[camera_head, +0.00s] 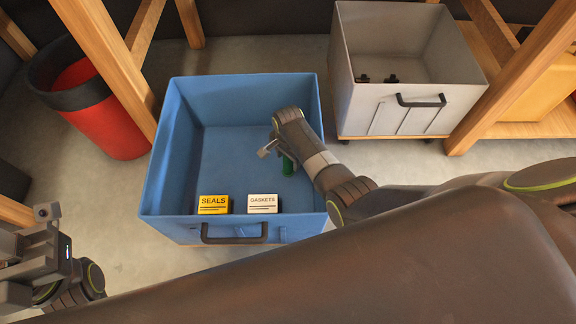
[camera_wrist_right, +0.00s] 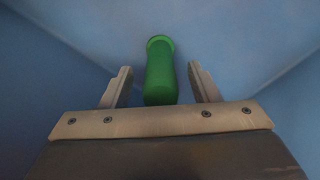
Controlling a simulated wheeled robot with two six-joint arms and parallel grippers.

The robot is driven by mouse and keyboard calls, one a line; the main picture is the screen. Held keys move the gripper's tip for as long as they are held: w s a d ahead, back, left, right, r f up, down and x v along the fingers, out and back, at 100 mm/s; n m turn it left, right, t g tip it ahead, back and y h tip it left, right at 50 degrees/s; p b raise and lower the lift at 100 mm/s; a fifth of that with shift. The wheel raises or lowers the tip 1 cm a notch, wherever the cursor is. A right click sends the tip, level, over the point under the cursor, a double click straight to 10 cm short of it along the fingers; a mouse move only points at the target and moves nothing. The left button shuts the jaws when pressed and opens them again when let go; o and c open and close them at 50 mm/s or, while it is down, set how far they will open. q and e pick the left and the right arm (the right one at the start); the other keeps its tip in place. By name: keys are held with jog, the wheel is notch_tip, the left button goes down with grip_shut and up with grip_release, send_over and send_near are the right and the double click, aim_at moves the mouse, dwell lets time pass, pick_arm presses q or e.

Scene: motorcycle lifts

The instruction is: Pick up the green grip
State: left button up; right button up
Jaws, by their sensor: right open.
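The green grip (camera_head: 287,166) is inside the blue bin (camera_head: 151,190), toward its right side, partly hidden by my right gripper. In the right wrist view the green grip (camera_wrist_right: 160,72) lies between the two fingers, with a gap on each side. My right gripper (camera_head: 275,153) reaches down into the bin and is open around the grip; its fingers also show in the right wrist view (camera_wrist_right: 160,88). My left gripper (camera_head: 40,245) is at the far left, outside the bin; its jaw state is unclear.
A yellow SEALS box (camera_head: 213,205) and a white GASKETS box (camera_head: 263,204) are at the bin's near side. A grey bin (camera_head: 400,110) with small black items stands at the back right. A red bin (camera_head: 105,125) and wooden posts (camera_head: 105,60) are at the left.

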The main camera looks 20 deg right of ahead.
jog(key=shift+c, duration=0.2)
jog(key=c, duration=1)
